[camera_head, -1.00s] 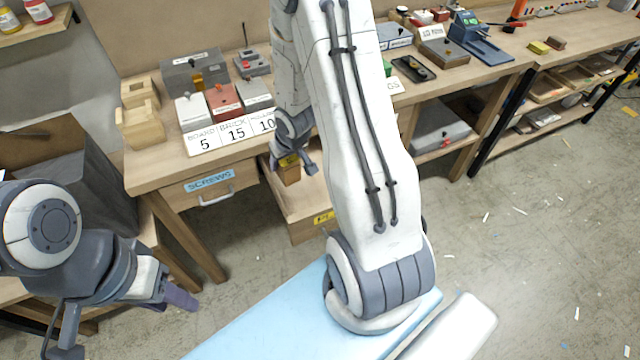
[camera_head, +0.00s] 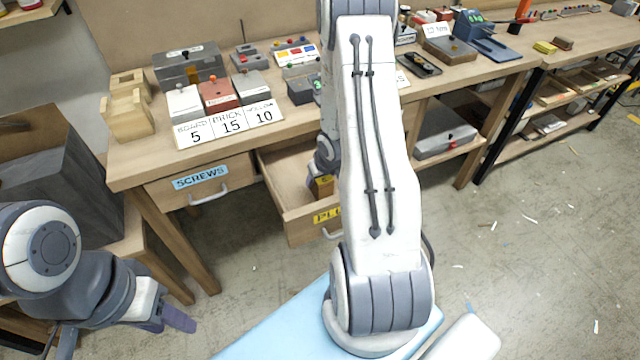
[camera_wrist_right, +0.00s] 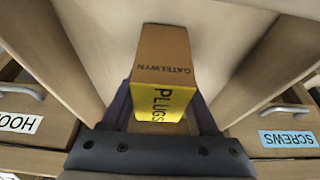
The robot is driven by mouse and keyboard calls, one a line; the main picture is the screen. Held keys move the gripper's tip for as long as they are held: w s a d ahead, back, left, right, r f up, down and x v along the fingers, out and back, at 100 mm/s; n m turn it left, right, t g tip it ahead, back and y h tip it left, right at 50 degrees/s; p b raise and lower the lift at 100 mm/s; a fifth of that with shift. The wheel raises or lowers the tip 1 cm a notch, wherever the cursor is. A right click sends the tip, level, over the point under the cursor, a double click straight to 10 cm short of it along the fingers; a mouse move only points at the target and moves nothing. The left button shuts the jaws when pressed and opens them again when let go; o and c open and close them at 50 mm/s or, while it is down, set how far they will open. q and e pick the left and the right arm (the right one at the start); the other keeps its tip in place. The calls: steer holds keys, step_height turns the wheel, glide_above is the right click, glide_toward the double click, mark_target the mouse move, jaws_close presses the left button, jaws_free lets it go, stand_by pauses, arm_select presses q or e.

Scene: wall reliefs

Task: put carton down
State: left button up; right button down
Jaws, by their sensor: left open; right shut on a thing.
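The carton (camera_wrist_right: 165,55) is a small brown box with a yellow PLUGS label on its near side. In the right wrist view it sits between the two fingers of my right gripper (camera_wrist_right: 162,108), which is shut on it. In the head view a bit of the carton (camera_head: 322,187) shows inside the open drawer (camera_head: 283,195) with a yellow label; my right arm hides the rest. I cannot tell whether the carton touches the drawer floor. My left gripper (camera_head: 168,312) is open and empty at the lower left, away from the workbench.
The closed SCREWS drawer (camera_head: 200,182) is left of the open drawer. On the workbench (camera_head: 150,172) stand wooden blocks (camera_head: 127,108), boxes and a number card (camera_head: 226,124). A light blue surface (camera_head: 275,330) lies below my right arm. The floor at right is mostly clear.

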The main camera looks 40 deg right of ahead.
steer(key=shift+f, duration=0.25)
steer(key=shift+f, duration=0.15)
steer(key=shift+c, duration=0.8)
jaws_free()
